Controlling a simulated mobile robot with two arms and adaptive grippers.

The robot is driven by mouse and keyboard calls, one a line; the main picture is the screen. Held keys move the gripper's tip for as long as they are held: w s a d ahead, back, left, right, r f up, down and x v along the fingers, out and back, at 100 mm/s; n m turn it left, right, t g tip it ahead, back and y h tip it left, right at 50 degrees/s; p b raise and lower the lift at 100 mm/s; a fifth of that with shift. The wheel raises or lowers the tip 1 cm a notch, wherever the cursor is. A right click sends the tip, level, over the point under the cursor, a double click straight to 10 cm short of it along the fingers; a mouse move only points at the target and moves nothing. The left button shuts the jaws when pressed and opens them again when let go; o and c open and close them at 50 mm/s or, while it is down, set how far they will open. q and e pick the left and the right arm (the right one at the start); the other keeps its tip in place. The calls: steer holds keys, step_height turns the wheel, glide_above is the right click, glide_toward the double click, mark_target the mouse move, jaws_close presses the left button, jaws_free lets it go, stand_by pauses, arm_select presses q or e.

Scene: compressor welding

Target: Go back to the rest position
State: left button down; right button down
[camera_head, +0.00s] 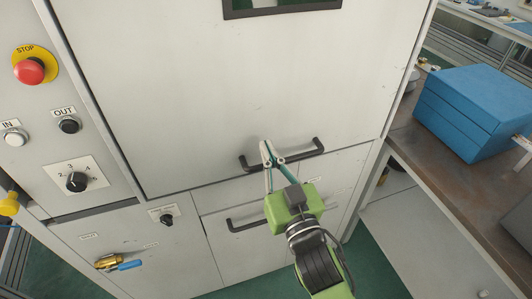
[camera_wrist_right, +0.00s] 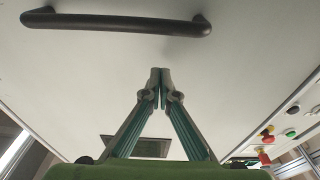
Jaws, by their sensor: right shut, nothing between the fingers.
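My right gripper (camera_head: 266,146) is green with thin fingers, and its fingertips meet with nothing between them. It is in front of the large light-grey cabinet door (camera_head: 220,95), close to the black bar handle (camera_head: 283,155) near the door's lower edge. In the right wrist view the closed fingertips (camera_wrist_right: 160,72) stand in front of the pale door, and the dark handle (camera_wrist_right: 115,23) crosses above them, apart from them in the picture. The cabinet door is shut. My left gripper is not in view.
The panel at left holds a red stop button (camera_head: 29,71), a black OUT button (camera_head: 69,125) and a rotary switch (camera_head: 76,182). A lower drawer handle (camera_head: 247,224) sits beneath the door. At right, a blue case (camera_head: 470,108) stands on a brown-topped bench (camera_head: 428,150).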

steer(key=f+b+v, duration=0.1)
steer(key=b+v, duration=0.1)
steer(key=v, duration=0.6)
step_height(320, 180, down, 22)
steer(key=g+h, duration=0.1)
steer(key=g, duration=0.3)
steer(key=s+d+f+g+h, duration=0.1)
steer(key=s+d+f+g, duration=0.2)
steer(key=f, duration=0.9)
steer(key=s+d+f+g+h, duration=0.1)
steer(key=s+d+f+g, duration=0.15)
steer(key=f, duration=0.95)
steer(key=s+d+f+g+h, duration=0.1)
steer(key=s+d+f+g, duration=0.4)
steer(key=s+f, duration=0.8)
steer(key=s+d+f+g, duration=0.1)
steer(key=s+d+f, duration=0.2)
steer(key=s, duration=0.3)
steer(key=s+d+f+g+h, duration=0.1)
steer(key=s+d+f, duration=0.2)
steer(key=s, duration=0.2)
steer(key=s+d+f+m+g+h, duration=0.1)
steer(key=s+d+f, duration=0.2)
steer(key=s, duration=0.3)
steer(key=shift+s+f, duration=0.35)
steer(key=shift+f, duration=0.25)
